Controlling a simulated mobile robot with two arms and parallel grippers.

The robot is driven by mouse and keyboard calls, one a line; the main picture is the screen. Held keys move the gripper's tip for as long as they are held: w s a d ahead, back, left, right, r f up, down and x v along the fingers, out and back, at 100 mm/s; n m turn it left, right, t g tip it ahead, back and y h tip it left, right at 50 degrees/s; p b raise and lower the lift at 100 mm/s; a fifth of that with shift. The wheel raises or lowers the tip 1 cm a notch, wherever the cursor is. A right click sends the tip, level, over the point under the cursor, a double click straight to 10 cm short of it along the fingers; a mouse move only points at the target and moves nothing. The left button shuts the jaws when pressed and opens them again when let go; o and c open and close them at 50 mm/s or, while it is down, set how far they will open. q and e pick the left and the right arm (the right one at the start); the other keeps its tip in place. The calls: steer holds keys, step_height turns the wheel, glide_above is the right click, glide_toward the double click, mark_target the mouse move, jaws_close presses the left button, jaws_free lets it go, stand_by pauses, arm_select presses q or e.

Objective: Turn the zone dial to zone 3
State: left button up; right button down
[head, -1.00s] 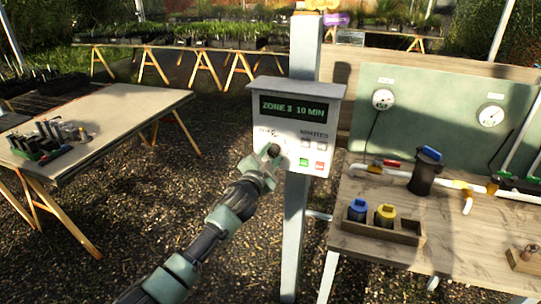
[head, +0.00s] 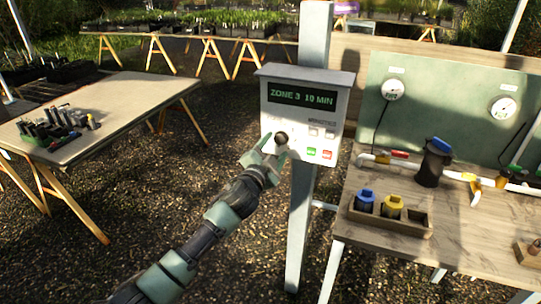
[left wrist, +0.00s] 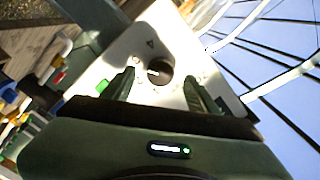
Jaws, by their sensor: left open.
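The irrigation controller box (head: 345,115) is mounted on a pale post, and its display (head: 303,97) reads "ZONE 3 10 MIN". The dark round zone dial (head: 281,138) sits low on the left of its face. My left gripper (head: 270,152) is open at the dial. In the left wrist view the dial (left wrist: 159,71) shows between the two spread fingers of the gripper (left wrist: 160,88), with a gap on both sides. A light mark shows on the dial's face. My right gripper is not in view.
Green and red buttons (head: 327,154) sit right of the dial. A wooden bench (head: 370,240) at right holds a tray with blue-capped and yellow-capped parts, a dark filter and pipes. Another table (head: 130,95) stands at left. Gravel floor lies between them.

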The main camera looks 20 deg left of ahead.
arm_select(q)
steer(key=shift+s+a+b, duration=0.1)
steer(key=shift+s+b, duration=0.25)
steer(key=shift+s, duration=1.95)
